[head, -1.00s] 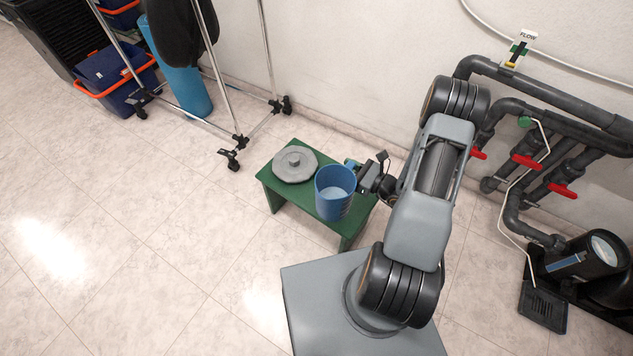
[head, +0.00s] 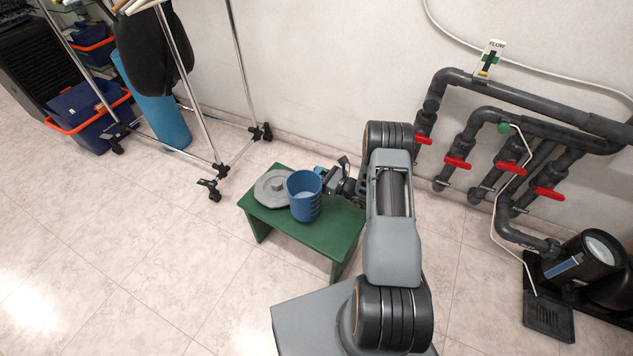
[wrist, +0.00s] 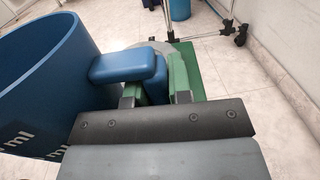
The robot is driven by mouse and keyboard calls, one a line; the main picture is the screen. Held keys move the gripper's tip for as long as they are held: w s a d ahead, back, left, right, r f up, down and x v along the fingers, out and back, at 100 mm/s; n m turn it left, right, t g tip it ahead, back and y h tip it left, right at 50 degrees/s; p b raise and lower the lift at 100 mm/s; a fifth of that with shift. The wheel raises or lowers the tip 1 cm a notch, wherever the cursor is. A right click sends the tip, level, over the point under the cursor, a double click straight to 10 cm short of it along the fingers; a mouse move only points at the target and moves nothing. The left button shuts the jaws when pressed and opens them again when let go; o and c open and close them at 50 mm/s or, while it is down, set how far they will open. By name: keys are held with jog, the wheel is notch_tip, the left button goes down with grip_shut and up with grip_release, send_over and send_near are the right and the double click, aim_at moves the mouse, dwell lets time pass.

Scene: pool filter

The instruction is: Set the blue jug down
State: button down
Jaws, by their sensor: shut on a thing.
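The blue jug (head: 305,197) is upright over the green bench (head: 325,232), beside a grey round lid (head: 272,189). I cannot tell whether its base touches the bench top. My gripper (head: 326,180) is at the jug's right side. In the wrist view the jug (wrist: 40,75) fills the left, with ml markings on its wall. There, my gripper's green fingers (wrist: 155,82) are closed on the jug's blue handle. The jug's underside is hidden in both views.
The right part of the bench top is bare. A wheeled metal rack (head: 215,178) stands at the back left, near blue crates (head: 82,115). Dark pipes with red valve handles (head: 457,163) run along the wall at right. The tiled floor in front is clear.

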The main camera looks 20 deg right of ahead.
jog(key=shift+w+f, duration=0.15)
jog(key=shift+f, duration=0.1)
jog(key=shift+w+f+b, duration=0.1)
jog(key=shift+f+b, duration=0.8)
jog(key=shift+f, duration=0.65)
jog(key=shift+f, duration=0.2)
jog(key=c, duration=1.1)
grip_release()
jog(key=shift+o, duration=0.2)
